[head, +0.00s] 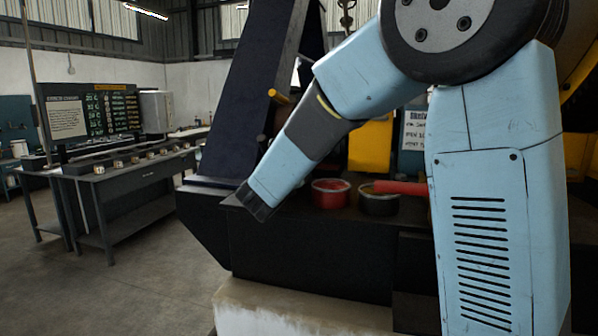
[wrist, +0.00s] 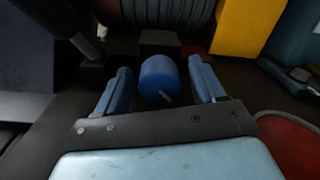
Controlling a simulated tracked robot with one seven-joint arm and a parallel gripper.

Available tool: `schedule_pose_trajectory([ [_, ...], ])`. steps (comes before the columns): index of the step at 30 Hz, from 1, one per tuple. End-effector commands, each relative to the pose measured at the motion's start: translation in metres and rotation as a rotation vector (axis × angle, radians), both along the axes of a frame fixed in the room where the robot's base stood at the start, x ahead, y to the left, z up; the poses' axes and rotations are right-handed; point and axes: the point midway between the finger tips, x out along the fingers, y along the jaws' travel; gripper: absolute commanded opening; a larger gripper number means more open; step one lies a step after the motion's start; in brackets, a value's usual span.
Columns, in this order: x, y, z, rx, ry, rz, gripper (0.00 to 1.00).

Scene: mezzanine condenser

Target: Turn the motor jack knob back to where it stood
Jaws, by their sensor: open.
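A blue round knob (wrist: 158,74), which looks like the motor jack knob, sits in front of a dark block in the wrist view. A short pale mark shows on its near face, pointing down and to the right. My gripper (wrist: 160,84) is open, with one finger on each side of the knob and a visible gap on both sides. In the head view my gripper (head: 254,203) points down and left over the dark machine ledge. The knob cannot be made out in the head view.
A red tin (head: 331,193) and a dark tin with a yellow rim (head: 379,200) stand right of my gripper, beside a red bar (head: 400,187). A yellow panel (wrist: 247,27) rises behind right in the wrist view. A workbench (head: 125,165) stands left across open floor.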

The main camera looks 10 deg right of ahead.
Motion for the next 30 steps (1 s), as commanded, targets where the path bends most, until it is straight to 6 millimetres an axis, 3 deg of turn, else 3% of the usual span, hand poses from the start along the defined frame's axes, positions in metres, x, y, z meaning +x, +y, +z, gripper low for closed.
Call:
schedule_pose_trajectory([
  [8,0.001,-0.001,0.0,0.0,0.0,0.0,0.69],
  [26,0.001,-0.001,0.0,0.0,0.0,-0.001,0.14],
  [27,0.001,-0.013,0.0,0.001,0.0,-0.004,0.15],
  [30,0.001,-0.007,0.0,0.002,-0.002,-0.006,0.14],
])
